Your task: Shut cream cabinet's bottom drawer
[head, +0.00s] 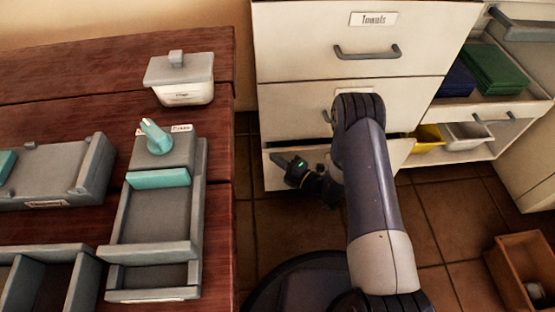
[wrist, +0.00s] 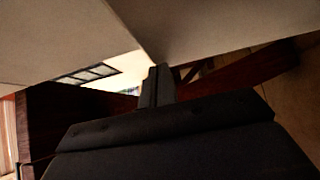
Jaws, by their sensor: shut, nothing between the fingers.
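The cream cabinet (head: 290,45) stands at the back, with a top drawer labelled Towels and a middle drawer below. Its bottom drawer (head: 276,181) stands out a little, with a dark gap above its front. My gripper (head: 280,161) is shut and empty, in front of the left part of that drawer's front. I cannot tell whether it touches it. My arm hides the middle of the front and any handle there. In the wrist view the closed fingers (wrist: 157,80) point toward pale panels that look like cabinet fronts.
A wooden table (head: 215,130) with grey trays and a lidded box (head: 183,80) fills the left. A wooden crate (head: 520,260) stands on the tiled floor at right.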

